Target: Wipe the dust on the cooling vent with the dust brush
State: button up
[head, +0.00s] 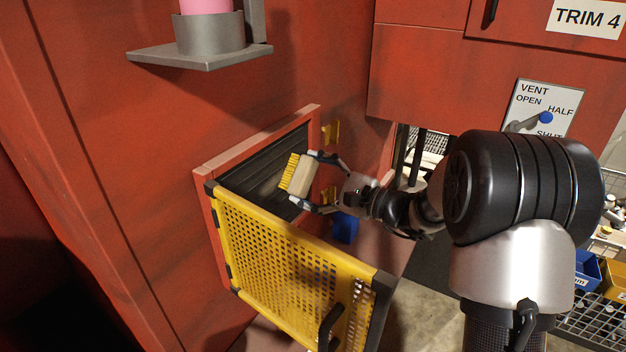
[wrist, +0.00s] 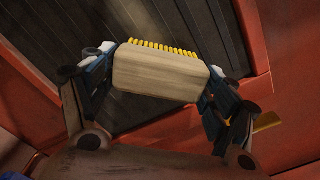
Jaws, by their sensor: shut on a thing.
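The dust brush (head: 299,178) has a pale wooden block and yellow bristles. My gripper (head: 311,181) is shut on the block by its two ends; the wrist view shows the brush (wrist: 160,75) between the fingers, bristles facing away from me. The cooling vent (head: 262,165) is a dark slatted recess in the red wall, with a red frame around it; it also shows in the wrist view (wrist: 70,55). The brush is in front of the vent; I cannot tell if the bristles touch the slats. A faint paler patch (wrist: 118,104) on the slats may be dust.
A yellow perforated door (head: 285,255) stands open below and in front of the vent, close under my gripper. A grey shelf with a pink item (head: 205,8) juts out above. A sign with a lever (head: 541,108) is on the right panel.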

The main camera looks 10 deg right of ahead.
jog(key=shift+s+a+b, duration=0.6)
jog(key=shift+s+a, duration=0.4)
jog(key=shift+s, duration=0.3)
jog(key=shift+s+a+b, duration=0.6)
jog(key=shift+s+a, duration=0.4)
jog(key=shift+s, duration=0.25)
jog(key=shift+s+a+b, duration=0.6)
jog(key=shift+s+a, duration=0.4)
jog(key=shift+s, duration=0.3)
jog(key=s+a, duration=0.2)
jog(key=s, duration=0.1)
jog(key=shift+s+a+b, duration=0.2)
jog(key=shift+a+b, duration=0.15)
jog(key=shift+a, duration=0.05)
jog(key=shift+v, duration=2.95)
jog(key=shift+d, duration=0.1)
jog(key=shift+v, duration=1.45)
